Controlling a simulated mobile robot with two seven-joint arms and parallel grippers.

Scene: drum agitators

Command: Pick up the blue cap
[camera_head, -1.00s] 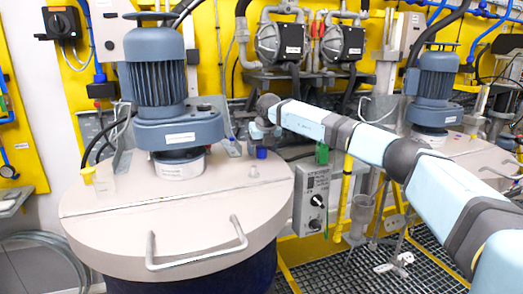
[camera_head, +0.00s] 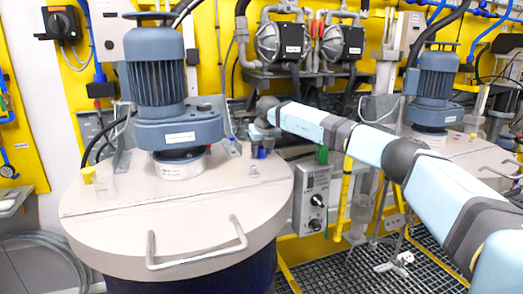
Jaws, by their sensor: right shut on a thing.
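The blue cap (camera_head: 262,154) is small and dark blue, at the right rear of the big drum's beige lid. My right gripper (camera_head: 261,147) reaches in from the right, points down, and is shut on the cap. The fingers cover much of the cap, and I cannot tell whether it is clear of the lid. My left gripper is not in view.
A grey control box (camera_head: 313,198) stands right of the drum. The lid's front is mostly clear.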

